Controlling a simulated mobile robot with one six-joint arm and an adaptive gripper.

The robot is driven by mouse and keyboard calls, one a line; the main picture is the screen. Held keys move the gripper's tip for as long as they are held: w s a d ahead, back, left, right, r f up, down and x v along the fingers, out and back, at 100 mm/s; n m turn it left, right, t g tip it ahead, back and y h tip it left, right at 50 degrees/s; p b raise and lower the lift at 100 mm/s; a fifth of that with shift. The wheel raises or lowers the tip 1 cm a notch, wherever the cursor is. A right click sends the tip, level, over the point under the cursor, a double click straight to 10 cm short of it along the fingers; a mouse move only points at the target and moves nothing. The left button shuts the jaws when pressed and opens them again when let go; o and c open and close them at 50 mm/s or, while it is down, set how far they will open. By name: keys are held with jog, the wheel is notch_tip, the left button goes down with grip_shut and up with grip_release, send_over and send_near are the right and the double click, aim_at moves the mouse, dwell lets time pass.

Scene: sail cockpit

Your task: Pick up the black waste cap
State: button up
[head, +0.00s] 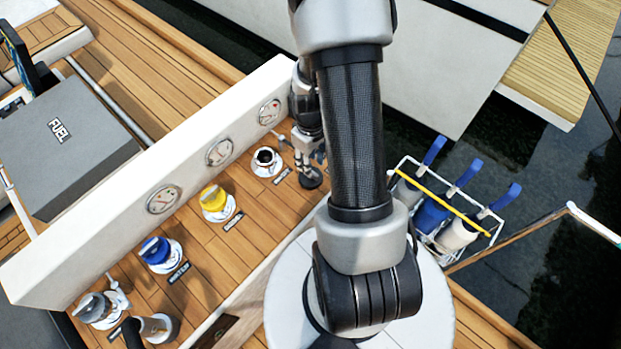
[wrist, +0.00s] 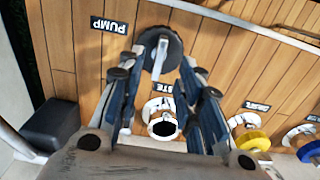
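The black waste cap (head: 264,157) shows as a small black round in a white collar on the teak deck, behind the yellow cap in the head view. In the wrist view the waste cap (wrist: 163,128) appears between my fingers, nearer their bases than their tips. It is too small to tell whether it sits fully in its collar. My gripper (wrist: 172,58) is open and empty, its blue-grey fingers apart. In the head view my gripper (head: 308,158) points down just right of the cap, and I see no contact with it.
A black disc with a metal handle (wrist: 162,52) lies past my fingertips, near the PUMP label. The yellow cap (head: 213,197) and blue cap (head: 155,250) stand along the deck. A white gauge wall (head: 190,165) runs behind them. A wire rack with bottles (head: 435,212) is at right.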

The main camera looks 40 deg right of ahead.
aim_at(311, 179)
notch_tip(311, 179, down, 5)
jog(key=shift+f+b, duration=0.1)
jog(key=shift+b, duration=1)
jog(key=shift+c, duration=0.2)
grip_shut()
